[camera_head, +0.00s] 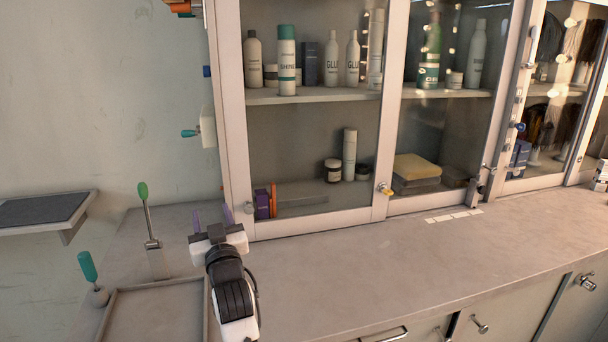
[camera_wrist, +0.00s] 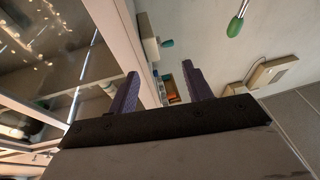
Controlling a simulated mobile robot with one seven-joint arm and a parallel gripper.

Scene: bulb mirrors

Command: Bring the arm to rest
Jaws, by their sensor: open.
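My gripper (camera_head: 211,219) is above the left part of the counter, close to the left edge of the glass cabinet frame. Its two purple fingers stand apart with nothing between them in the head view. In the wrist view the gripper (camera_wrist: 160,88) also shows its fingers wide apart and empty. My white and black arm reaches up from the bottom of the head view and hides part of the counter beneath it.
A glass-fronted cabinet (camera_head: 232,130) with bottles stands behind the counter (camera_head: 370,265). A green-tipped lever (camera_head: 144,205), a teal-tipped lever (camera_head: 88,267) and a shallow tray (camera_head: 112,312) are left of my arm. A wall shelf (camera_head: 86,206) juts out at far left. The counter to the right is mostly clear.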

